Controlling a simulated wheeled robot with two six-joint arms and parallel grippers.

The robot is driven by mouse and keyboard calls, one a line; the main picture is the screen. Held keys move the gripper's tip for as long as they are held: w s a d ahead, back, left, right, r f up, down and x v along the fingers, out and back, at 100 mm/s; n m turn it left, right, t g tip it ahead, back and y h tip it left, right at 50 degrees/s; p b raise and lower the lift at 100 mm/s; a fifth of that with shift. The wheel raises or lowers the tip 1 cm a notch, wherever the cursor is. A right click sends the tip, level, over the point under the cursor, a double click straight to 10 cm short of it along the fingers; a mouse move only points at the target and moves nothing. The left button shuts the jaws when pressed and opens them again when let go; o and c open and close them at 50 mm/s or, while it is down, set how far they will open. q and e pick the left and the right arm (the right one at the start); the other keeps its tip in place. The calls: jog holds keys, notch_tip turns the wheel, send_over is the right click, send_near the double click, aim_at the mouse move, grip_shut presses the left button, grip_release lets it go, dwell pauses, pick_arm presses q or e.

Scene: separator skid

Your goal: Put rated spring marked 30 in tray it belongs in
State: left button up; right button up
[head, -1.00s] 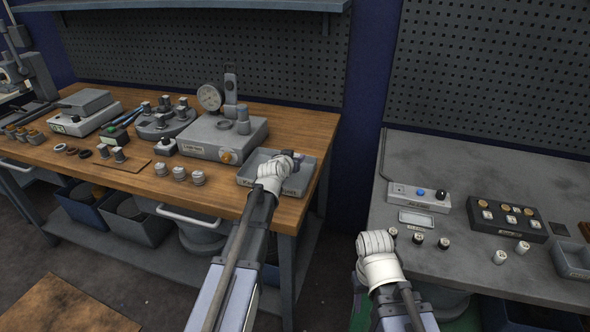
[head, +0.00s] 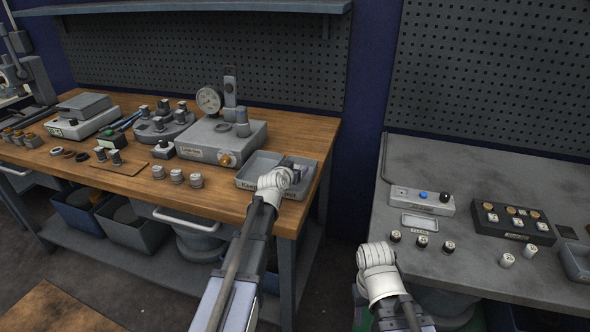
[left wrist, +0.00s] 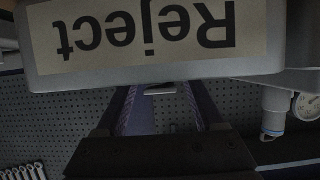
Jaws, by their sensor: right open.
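A shallow grey tray (head: 243,182) sits at the right front of the wooden bench. Its left front label seems to read Keep. A Reject label (left wrist: 150,35) fills the top of the left wrist view, upside down and very close. My left gripper (head: 290,166) is at the right part of this tray. Its fingertips are hidden behind the labelled wall, so its grip does not show. Three silver springs (head: 177,176) stand on the bench left of the tray; their markings are too small to read. My right gripper (head: 377,252) is open at the grey bench's front edge.
A dial gauge tester (head: 215,138) stands behind the tray. A carousel (head: 162,125) and small parts lie further left. On the grey bench are a button box (head: 422,199), a black block (head: 512,221) and several small cylinders (head: 422,242). A gap separates the benches.

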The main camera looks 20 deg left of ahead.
pick_arm(q)
jog(key=shift+r, duration=0.1)
jog(key=shift+s+r+p, duration=0.1)
jog(key=shift+r+p, duration=0.05)
jog(key=shift+p, duration=0.15)
jog(key=p+v, duration=0.4)
jog(key=v, duration=0.7)
jog(key=shift+s, duration=0.35)
jog(key=shift+r, duration=0.15)
